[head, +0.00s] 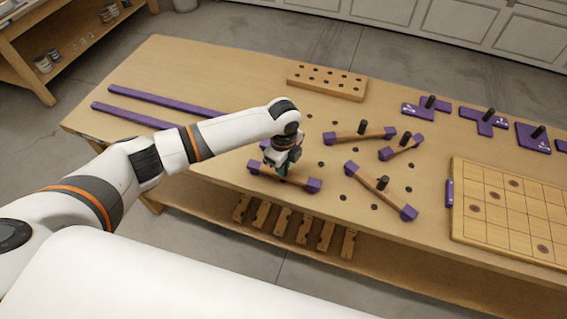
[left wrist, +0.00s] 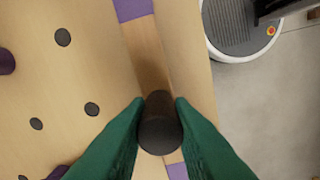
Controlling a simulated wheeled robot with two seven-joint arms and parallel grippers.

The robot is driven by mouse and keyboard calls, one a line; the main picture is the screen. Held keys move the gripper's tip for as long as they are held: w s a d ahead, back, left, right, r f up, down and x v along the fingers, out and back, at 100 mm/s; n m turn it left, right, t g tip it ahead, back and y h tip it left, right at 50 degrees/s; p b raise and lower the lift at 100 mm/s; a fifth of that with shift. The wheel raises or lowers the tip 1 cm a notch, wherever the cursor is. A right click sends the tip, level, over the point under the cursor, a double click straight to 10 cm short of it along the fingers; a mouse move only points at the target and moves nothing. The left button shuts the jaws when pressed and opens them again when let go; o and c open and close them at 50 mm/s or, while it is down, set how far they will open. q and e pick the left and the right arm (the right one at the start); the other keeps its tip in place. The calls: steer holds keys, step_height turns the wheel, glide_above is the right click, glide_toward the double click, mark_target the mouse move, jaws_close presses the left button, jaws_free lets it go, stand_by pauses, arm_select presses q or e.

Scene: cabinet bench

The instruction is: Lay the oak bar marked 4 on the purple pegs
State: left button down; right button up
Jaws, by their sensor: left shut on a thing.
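My left gripper (head: 284,172) is shut on a dark round knob, which stands between the green fingers in the left wrist view (left wrist: 159,122). Under the knob is an oak bar (head: 286,179) with purple ends, at the bench's front edge. It also shows in the left wrist view (left wrist: 148,60). I cannot tell if it touches the bench. Other oak bars with purple ends and dark knobs lie to the right: one at the back (head: 352,134), a short one (head: 401,147) and a slanted one (head: 372,180). No 4 is readable, and separate purple pegs cannot be made out. My right gripper is out of view.
Several small dark holes dot the bench (head: 240,85). A wooden block with holes (head: 327,81) is at the back. Two long purple strips (head: 165,100) lie left. Purple plates with knobs (head: 480,120) and a gridded board (head: 505,205) are right. Notched wooden pieces (head: 283,222) rest on the shelf below.

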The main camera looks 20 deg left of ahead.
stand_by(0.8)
arm_select(q)
steer(key=c, duration=0.8)
jaws_free()
step_height(320, 180, up, 8)
steer(key=p, duration=0.8)
stand_by(0.5)
